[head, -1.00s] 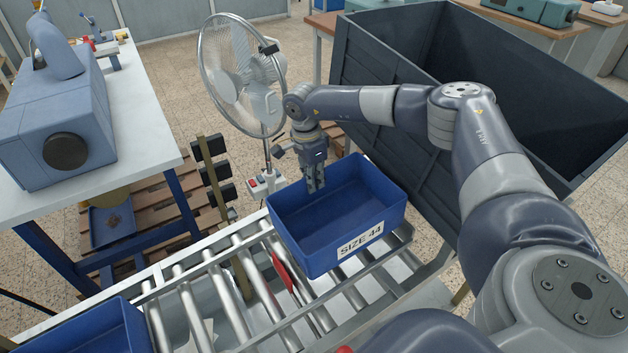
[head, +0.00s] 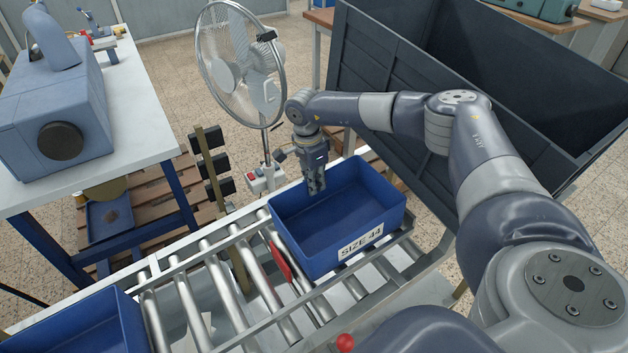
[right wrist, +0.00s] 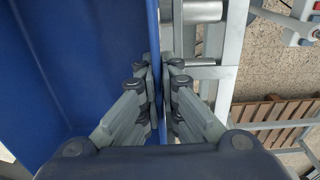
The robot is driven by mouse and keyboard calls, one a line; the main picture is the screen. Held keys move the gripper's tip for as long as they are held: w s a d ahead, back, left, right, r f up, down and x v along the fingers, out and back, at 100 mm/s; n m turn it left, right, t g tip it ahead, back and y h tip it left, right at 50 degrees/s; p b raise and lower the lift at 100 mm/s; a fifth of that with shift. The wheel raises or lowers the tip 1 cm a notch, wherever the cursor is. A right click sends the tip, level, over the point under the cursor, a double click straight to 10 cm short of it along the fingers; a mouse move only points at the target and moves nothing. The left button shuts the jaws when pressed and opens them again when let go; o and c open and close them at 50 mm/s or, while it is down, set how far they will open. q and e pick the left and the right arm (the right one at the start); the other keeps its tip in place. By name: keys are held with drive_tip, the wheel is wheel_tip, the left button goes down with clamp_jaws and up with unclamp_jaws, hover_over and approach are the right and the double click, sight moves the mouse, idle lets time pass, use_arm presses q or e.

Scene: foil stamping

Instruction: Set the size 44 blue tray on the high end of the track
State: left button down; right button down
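The blue tray labelled "SIZE 44" (head: 330,258) is upright over the right end of the roller track (head: 222,285); I cannot tell whether its base rests fully on the rollers. My right gripper (head: 317,188) reaches down to the tray's far rim. In the right wrist view, its fingers (right wrist: 161,80) lie on both sides of the tray wall (right wrist: 90,60), closed on it. My left gripper is out of view.
Another blue tray (head: 85,325) is at the lower left. A red piece (head: 280,262) stands among the rollers beside the tray. A fan (head: 235,70) and a large dark bin (head: 385,75) stand behind the track. A bench (head: 140,125) is at left.

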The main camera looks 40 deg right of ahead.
drive_tip(key=shift+d+f, duration=0.1)
drive_tip(key=shift+f, duration=0.3)
drive_tip(key=shift+r, duration=0.1)
drive_tip(key=c, duration=1.7)
unclamp_jaws()
wheel_tip(320, 180, up, 10)
drive_tip(key=p, duration=0.7)
